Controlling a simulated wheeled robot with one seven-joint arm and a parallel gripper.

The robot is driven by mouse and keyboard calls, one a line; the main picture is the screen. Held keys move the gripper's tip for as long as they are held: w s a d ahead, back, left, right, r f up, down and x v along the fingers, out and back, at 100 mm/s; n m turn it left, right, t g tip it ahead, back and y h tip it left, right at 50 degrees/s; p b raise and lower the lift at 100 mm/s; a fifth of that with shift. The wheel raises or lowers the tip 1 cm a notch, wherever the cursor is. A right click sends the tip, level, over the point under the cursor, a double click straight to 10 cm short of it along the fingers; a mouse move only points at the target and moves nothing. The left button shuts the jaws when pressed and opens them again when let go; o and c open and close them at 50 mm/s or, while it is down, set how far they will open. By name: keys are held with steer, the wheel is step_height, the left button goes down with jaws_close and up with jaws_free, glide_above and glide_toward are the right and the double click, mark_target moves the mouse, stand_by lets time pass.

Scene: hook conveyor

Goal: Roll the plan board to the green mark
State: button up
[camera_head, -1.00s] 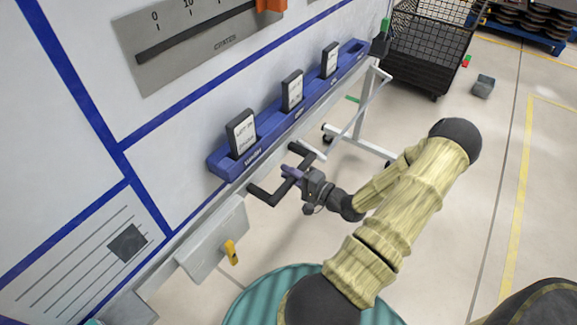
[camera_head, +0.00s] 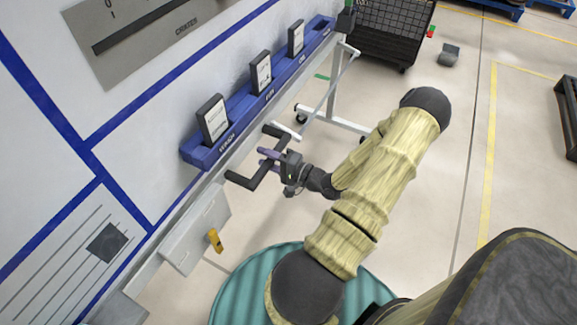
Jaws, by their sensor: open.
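The plan board (camera_head: 143,121) is a tall white panel with blue lines on a white wheeled frame (camera_head: 333,121). It fills the left of the view. A black U-shaped handle (camera_head: 243,181) sticks out from its lower edge. My gripper (camera_head: 266,157) is open, with its purple fingers at the handle's bar. The fingers hide part of the bar, and I cannot tell whether they touch it. A small green strip (camera_head: 321,76) lies on the floor behind the board's frame; only a short piece shows.
A blue rail (camera_head: 192,152) on the board holds several black-framed cards. A grey box with a yellow latch (camera_head: 214,240) hangs at its lower edge. A black mesh cart (camera_head: 386,38) stands at the back, with a small grey block (camera_head: 449,54) beside it. The floor at right is mostly clear.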

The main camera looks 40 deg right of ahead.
steer(key=p+v, duration=0.1)
steer(key=v, duration=1.6)
steer(key=shift+w+f, duration=0.1)
